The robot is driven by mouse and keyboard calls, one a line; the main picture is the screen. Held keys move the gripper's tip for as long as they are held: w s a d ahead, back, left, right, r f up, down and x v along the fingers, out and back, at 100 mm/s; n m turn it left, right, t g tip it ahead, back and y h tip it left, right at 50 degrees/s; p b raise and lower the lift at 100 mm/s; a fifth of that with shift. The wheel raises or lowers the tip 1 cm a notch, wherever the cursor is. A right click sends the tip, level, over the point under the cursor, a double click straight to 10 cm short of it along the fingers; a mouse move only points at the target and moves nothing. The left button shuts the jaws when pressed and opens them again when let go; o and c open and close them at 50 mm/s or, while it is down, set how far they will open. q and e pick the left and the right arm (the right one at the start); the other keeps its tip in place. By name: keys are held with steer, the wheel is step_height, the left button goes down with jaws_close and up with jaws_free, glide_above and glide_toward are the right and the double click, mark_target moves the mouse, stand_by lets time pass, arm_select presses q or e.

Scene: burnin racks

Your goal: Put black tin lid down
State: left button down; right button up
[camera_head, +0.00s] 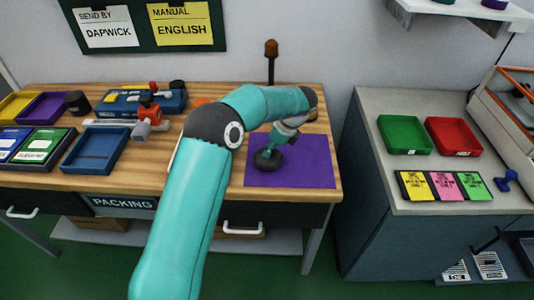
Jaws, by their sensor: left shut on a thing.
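My left arm reaches from the bottom of the view over the wooden bench. Its gripper (272,152) points down over a purple mat (310,174) on the bench's right side. The gripper is shut on the black tin lid (265,162), a dark round piece at its fingertips. The lid is low over the mat's left part; I cannot tell whether it touches the mat. My right gripper does not show.
A blue tray (96,151) and a dark cylinder (77,102) are at the bench's left. A red valve-like part (149,113) stands mid-bench. Green (405,135) and red (453,136) trays sit on the right counter. The mat's right part is clear.

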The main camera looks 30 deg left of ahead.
arm_select(q)
steer(key=shift+f, duration=1.6)
steer(key=c, duration=1.1)
jaws_free()
steer(key=shift+o, duration=0.2)
steer(key=shift+r, duration=0.1)
steer(key=v, duration=1.2)
steer(key=shift+a, duration=0.1)
